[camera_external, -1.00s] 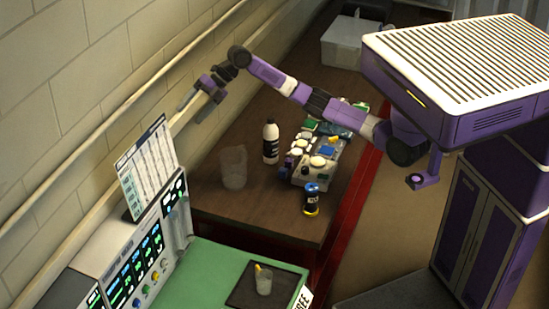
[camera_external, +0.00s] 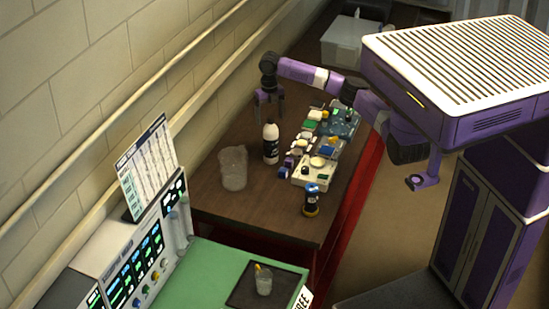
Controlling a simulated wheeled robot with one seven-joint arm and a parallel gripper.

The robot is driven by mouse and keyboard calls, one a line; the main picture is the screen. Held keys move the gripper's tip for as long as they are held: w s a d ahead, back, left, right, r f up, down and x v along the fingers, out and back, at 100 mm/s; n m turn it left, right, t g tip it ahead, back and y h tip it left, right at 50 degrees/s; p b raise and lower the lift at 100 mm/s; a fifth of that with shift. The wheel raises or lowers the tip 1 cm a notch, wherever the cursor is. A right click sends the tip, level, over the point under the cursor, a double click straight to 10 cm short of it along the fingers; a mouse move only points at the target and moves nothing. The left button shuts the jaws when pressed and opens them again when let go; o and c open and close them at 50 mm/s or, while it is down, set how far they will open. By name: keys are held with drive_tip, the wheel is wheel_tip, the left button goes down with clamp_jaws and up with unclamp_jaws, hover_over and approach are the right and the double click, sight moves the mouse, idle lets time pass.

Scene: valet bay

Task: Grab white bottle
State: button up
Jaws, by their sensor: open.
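The white bottle (camera_external: 271,148) stands upright on the brown table, with a white top, a dark label and a light base. My gripper (camera_external: 268,113) is open and points down, just above and behind the bottle's top in the picture.
A clear beaker (camera_external: 233,168) stands left of the bottle. A tray of small containers (camera_external: 318,160) lies to its right, with a dark blue-topped jar (camera_external: 311,200) in front. A white bin (camera_external: 343,45) is at the back. The wall runs along the left.

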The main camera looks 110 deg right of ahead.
sight(271, 127)
drive_tip(key=shift+s+f+p, duration=0.15)
drive_tip(key=shift+f+p, duration=0.2)
drive_tip(key=shift+f, duration=0.95)
drive_tip(key=shift+s+f+p, duration=0.1)
drive_tip(key=shift+f+p, duration=0.2)
drive_tip(key=shift+f, duration=1)
drive_tip(key=shift+r, duration=0.1)
clamp_jaws()
